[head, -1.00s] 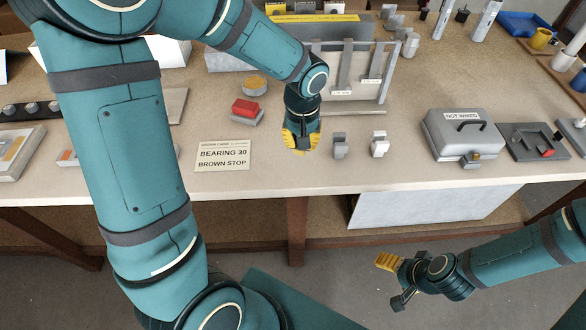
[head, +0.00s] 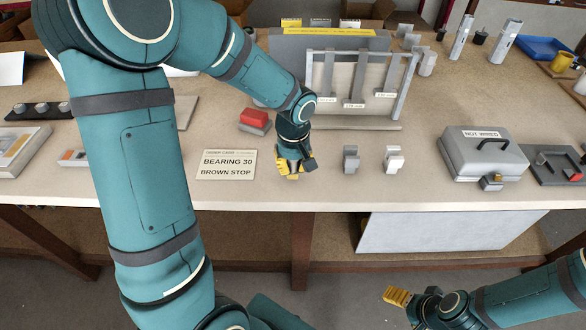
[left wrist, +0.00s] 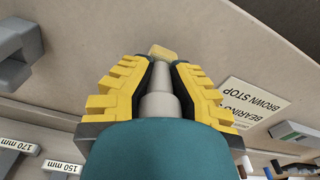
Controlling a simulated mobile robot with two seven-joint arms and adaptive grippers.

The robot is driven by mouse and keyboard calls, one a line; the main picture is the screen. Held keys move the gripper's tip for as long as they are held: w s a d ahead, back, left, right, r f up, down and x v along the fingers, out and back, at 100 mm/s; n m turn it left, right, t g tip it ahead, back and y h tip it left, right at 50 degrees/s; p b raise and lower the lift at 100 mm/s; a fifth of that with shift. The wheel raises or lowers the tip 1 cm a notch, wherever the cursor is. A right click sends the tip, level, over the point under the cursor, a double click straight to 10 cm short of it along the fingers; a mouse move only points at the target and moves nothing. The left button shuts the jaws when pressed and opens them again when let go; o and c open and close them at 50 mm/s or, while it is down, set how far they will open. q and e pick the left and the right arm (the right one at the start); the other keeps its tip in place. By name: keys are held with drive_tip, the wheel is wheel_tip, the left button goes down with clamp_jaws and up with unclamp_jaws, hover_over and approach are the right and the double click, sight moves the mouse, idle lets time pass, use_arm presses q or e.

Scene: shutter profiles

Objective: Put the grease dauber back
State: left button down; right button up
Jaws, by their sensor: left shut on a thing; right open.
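My left gripper (head: 292,168) is low over the front part of the bench, right of the order card. In the left wrist view its yellow fingers (left wrist: 158,85) are shut on the grease dauber (left wrist: 157,102), which shows as a grey shaft with a tan tip pointing away from the palm. In the head view the fingers mostly hide the dauber. I cannot tell whether its tip touches the bench. No grease pot is visible now.
The order card (head: 226,165) reads "BEARING 30 BROWN STOP". A red-topped block (head: 254,118) is behind the left gripper. Two small brackets (head: 351,159) (head: 394,160) stand to its right.

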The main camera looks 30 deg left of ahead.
use_arm(q)
drive_tip(key=shift+f, duration=0.4)
drive_tip(key=shift+f, duration=0.2)
drive_tip(key=c, duration=1.1)
unclamp_jaws()
drive_tip(key=shift+r, duration=0.2)
drive_tip(key=r+p, duration=0.1)
drive_tip(key=r, duration=0.5)
drive_tip(key=r+p, duration=0.2)
drive_tip(key=r, duration=0.4)
drive_tip(key=shift+s+d, duration=0.2)
